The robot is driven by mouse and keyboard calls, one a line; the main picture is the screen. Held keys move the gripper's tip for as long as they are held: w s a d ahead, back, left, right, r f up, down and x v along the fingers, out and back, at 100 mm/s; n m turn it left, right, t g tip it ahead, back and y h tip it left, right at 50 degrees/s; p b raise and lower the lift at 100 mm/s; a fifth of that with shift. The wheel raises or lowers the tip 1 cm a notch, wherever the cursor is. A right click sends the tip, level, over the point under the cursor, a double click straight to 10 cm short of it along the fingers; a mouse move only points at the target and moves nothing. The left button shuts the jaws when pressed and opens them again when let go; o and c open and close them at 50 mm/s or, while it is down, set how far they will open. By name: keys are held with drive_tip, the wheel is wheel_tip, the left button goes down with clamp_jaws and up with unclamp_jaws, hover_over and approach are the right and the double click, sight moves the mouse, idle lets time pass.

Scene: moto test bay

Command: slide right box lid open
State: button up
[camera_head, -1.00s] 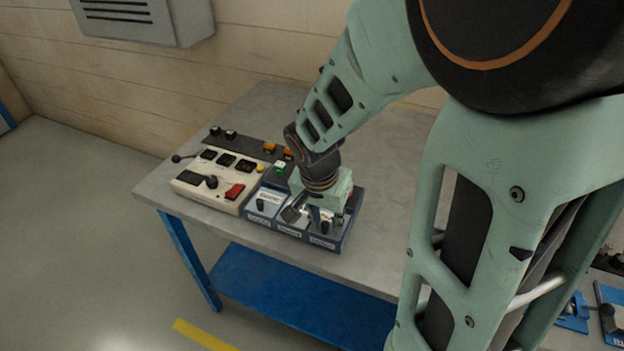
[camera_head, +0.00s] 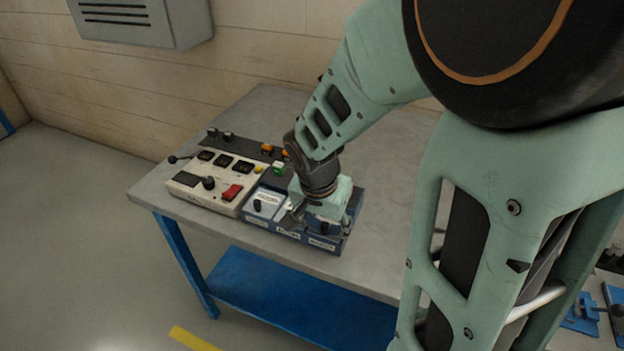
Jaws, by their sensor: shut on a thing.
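A blue box unit (camera_head: 342,246) with several labelled sections stands on the table's front part. Its left section has a pale lid (camera_head: 268,196) with a dark knob. The right box lid (camera_head: 324,229) with a dark knob is at the right end, largely covered by my gripper. My gripper (camera_head: 308,220) points down over the right part of the unit, low against it, and is shut on the right lid. The exact contact between fingers and knob is hidden by the gripper body.
A cream control panel (camera_head: 215,197) with a red switch and black knobs sits left of the blue unit. A dark strip (camera_head: 240,146) with orange and green buttons lies behind. The grey table (camera_head: 385,170) is bare at the right and back.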

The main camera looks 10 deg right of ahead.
drive_tip(key=shift+w+d, duration=1)
drive_tip(key=shift+w, duration=0.3)
drive_tip(key=shift+w+d, duration=1)
drive_tip(key=shift+w, duration=0.3)
drive_tip(key=shift+w+d, duration=0.15)
drive_tip(key=shift+w, duration=0.05)
drive_tip(key=shift+c, duration=0.2)
drive_tip(key=shift+w+d, duration=0.15)
drive_tip(key=shift+w, duration=0.1)
drive_tip(key=shift+w+d+r, duration=0.1)
drive_tip(key=shift+w, duration=0.05)
drive_tip(key=shift+w+d, duration=0.1)
drive_tip(key=shift+w, duration=0.1)
drive_tip(key=shift+o, duration=1.1)
drive_tip(key=shift+c, duration=0.5)
